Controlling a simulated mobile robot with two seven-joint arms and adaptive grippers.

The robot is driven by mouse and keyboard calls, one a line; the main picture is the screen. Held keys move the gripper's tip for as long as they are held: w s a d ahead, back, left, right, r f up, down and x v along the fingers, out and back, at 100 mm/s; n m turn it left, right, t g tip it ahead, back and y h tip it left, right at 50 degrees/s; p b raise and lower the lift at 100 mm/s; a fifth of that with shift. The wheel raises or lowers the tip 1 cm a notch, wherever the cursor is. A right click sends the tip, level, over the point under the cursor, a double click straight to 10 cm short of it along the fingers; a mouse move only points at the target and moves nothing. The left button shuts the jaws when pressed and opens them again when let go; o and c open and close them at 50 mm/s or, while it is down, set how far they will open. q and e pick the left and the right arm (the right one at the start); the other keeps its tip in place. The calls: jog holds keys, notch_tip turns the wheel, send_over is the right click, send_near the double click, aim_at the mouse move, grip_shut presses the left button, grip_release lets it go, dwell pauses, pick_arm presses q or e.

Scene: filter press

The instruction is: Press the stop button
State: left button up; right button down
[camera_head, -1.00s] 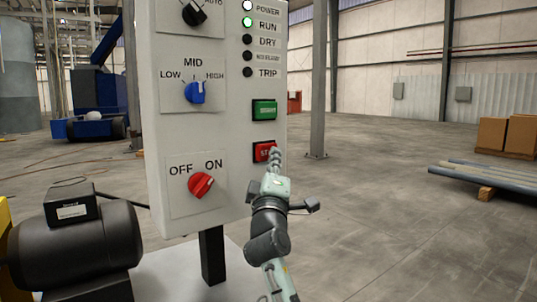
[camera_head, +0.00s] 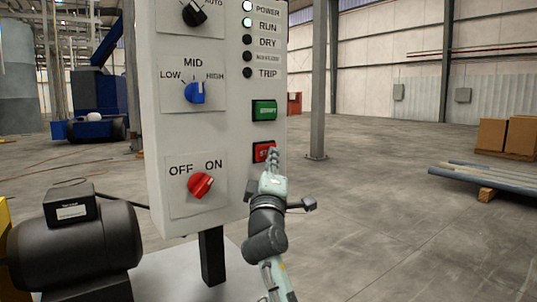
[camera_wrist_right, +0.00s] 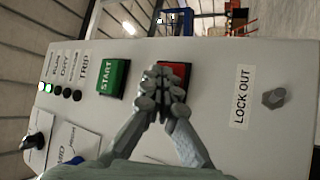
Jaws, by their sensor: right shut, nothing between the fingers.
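The red stop button (camera_head: 263,152) is on the front of the grey control panel (camera_head: 225,130), below the green start button (camera_head: 264,110). My right gripper (camera_head: 273,156) is shut and empty, with its fingertips in front of the stop button. In the right wrist view the red button (camera_wrist_right: 178,72) is partly hidden behind the shut fingertips (camera_wrist_right: 164,80). I cannot tell whether the fingertips touch the button. The green RUN lamp (camera_head: 247,22) is lit, and so is the white POWER lamp (camera_head: 247,6). My left gripper is not in view.
A red OFF/ON knob (camera_head: 201,186) and a blue MID knob (camera_head: 195,92) are on the panel left of the buttons. A black motor (camera_head: 80,245) stands at the lower left. The floor to the right is open, with pipes (camera_head: 480,180) and boxes (camera_head: 506,137) beyond.

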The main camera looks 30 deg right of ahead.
jog(key=shift+w, duration=0.25)
jog(key=shift+s, duration=0.15)
dwell(0.4)
jog(key=shift+s, duration=0.85)
jog(key=shift+p, duration=0.3)
jog(key=s, duration=0.1)
jog(key=s+p, duration=0.1)
jog(key=s, duration=0.3)
jog(key=shift+d, duration=0.25)
